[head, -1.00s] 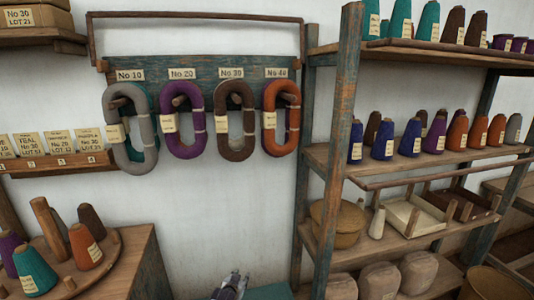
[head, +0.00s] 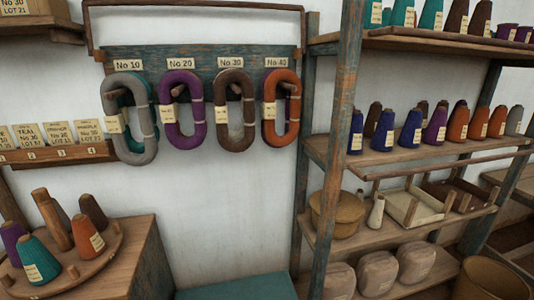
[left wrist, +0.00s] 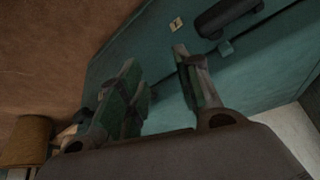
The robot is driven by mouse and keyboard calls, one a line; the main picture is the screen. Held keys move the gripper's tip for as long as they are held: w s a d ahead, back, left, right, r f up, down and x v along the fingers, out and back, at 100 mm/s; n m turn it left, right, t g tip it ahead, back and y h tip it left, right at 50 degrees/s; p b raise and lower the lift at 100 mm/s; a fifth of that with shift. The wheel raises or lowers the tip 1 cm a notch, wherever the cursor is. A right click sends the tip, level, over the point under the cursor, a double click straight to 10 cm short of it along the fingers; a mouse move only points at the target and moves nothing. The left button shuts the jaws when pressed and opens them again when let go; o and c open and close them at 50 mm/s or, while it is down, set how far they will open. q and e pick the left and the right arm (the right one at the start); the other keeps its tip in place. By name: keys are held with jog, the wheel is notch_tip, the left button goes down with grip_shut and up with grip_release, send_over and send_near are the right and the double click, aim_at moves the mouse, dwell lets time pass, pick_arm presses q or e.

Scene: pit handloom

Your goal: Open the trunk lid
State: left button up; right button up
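The teal trunk (head: 235,287) shows only its top at the bottom edge of the head view, below the wall and left of the shelf rack. My right gripper is in neither view.
A wooden stand with yarn cones (head: 85,270) is left of the trunk. The shelf rack (head: 335,150) stands to its right. Yarn skeins (head: 182,115) hang on the wall behind. A tan round object (left wrist: 25,140) is at the wrist view's lower left.

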pick_arm(q)
jog(key=s+a+f+g, duration=0.1)
jog(key=s+a+f, duration=0.1)
jog(key=s, duration=0.9)
jog(key=s+a+f+g, duration=0.2)
jog(key=s+f, duration=0.1)
jog(key=s, duration=0.9)
jog(key=s+a+f+g, duration=0.1)
jog(key=s+a+f, duration=0.1)
jog(key=s, duration=1)
jog(key=shift+s+f+g+y, duration=0.15)
jog(key=shift+f+g+y, duration=0.2)
jog(key=shift+f, duration=0.5)
